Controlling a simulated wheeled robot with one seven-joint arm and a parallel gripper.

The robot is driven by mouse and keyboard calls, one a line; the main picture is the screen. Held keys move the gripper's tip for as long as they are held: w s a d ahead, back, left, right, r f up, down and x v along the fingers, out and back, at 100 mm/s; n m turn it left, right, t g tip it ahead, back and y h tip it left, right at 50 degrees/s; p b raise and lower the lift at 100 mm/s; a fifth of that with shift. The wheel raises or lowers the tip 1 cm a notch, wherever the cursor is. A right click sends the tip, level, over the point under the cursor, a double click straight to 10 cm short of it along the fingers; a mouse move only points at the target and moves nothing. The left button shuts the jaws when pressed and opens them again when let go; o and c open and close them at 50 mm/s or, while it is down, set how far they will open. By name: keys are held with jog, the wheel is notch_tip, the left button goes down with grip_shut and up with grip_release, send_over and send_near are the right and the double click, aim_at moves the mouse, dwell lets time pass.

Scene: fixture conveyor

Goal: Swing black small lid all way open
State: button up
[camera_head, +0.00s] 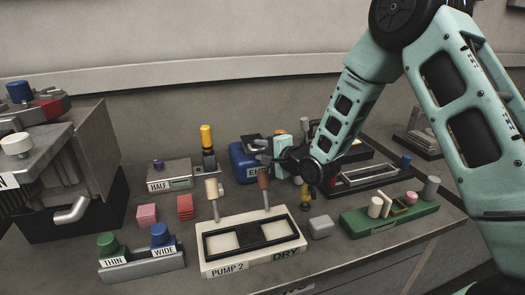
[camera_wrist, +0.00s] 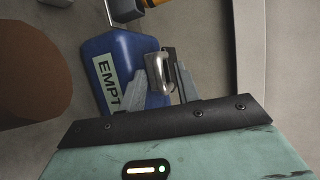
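A blue box (camera_head: 240,166) with a label that starts "EM" stands behind the pump tray, partly hidden by my gripper. In the wrist view the blue box (camera_wrist: 128,50) shows its label reading "EMPT". A dark piece (camera_head: 257,142) on top of the box looks like the black small lid; its angle is hard to tell. My gripper (camera_head: 268,158) is at the right side of the box. In the wrist view my gripper (camera_wrist: 168,78) has its fingertips apart, around or beside a small metallic piece (camera_wrist: 158,62). I cannot tell whether they grip it.
A cream "PUMP 2" tray (camera_head: 215,269) with two upright levers stands in front. A "HALF" box (camera_head: 170,173) and a yellow-topped post (camera_head: 207,138) stand to the left. A green block with pegs (camera_head: 352,220) lies at right. The wall is close behind.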

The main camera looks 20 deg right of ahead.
grip_shut()
jog(key=shift+r, duration=0.1)
